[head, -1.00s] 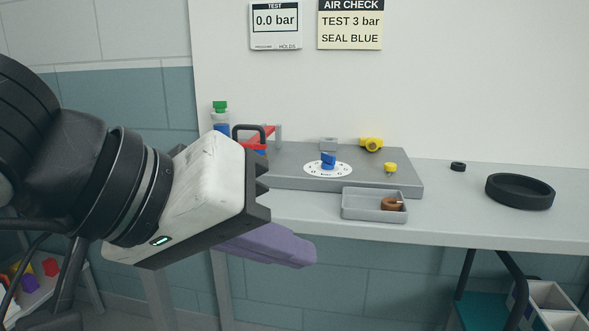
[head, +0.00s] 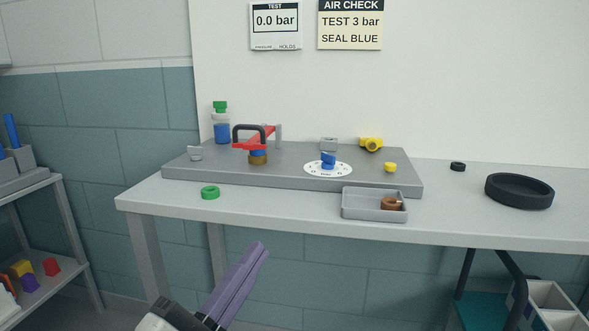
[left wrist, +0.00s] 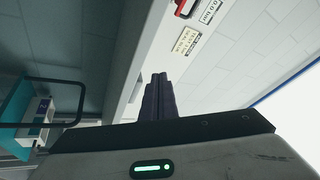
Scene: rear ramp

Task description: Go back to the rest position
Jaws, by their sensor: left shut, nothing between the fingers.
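My left gripper (head: 258,250) is low in the head view, in front of the bench and below its top edge. Its purple fingers point up and to the right, are shut together and hold nothing. The fingers also show in the left wrist view (left wrist: 158,82), away from any object. My right gripper is not in view.
On the bench (head: 150,198) stands a grey plate (head: 225,178) with a red-handled clamp (head: 256,140), a blue-knobbed dial (head: 328,160) and yellow fittings. A shelf (head: 70,270) stands left.

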